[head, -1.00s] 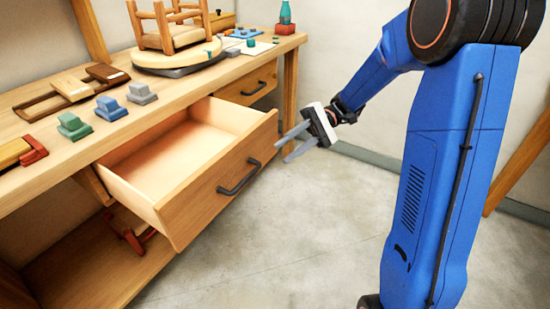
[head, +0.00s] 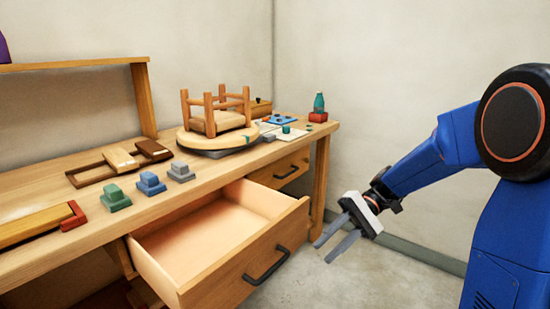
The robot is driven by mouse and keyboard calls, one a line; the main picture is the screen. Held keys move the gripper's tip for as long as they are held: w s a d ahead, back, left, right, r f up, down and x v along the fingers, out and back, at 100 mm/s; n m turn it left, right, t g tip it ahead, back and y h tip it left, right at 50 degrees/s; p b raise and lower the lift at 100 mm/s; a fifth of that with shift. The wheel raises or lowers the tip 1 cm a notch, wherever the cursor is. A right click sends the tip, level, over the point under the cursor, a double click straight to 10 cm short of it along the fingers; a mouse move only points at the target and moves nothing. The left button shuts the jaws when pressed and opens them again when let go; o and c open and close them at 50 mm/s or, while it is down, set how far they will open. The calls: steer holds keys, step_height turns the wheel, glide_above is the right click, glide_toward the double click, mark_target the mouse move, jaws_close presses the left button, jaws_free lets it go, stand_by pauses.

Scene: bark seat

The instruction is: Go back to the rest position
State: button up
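My gripper (head: 332,241) hangs in free air to the right of the open drawer (head: 235,270), in front of the bench. Its two grey fingers are spread apart with nothing between them. My blue arm comes in from the right edge and reaches left to the white gripper body. The drawer is pulled out and its visible inside is empty. The gripper appears apart from the drawer's dark handle.
The wooden bench (head: 75,230) runs along the left. It bears an upturned stool (head: 215,122) on a round board, green (head: 115,198), blue (head: 151,183) and grey (head: 180,171) blocks, and a green bottle (head: 319,103). A second drawer (head: 280,170) is shut. Floor shows beyond the gripper.

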steer(key=s+d+t+h, duration=1.1)
steer(key=s+d, duration=0.2)
steer(key=s, duration=0.4)
steer(key=shift+d+f+t, duration=0.25)
steer(key=shift+f+t, duration=0.05)
steer(key=shift+f, duration=0.1)
steer(key=shift+s, duration=0.1)
stand_by(1.3)
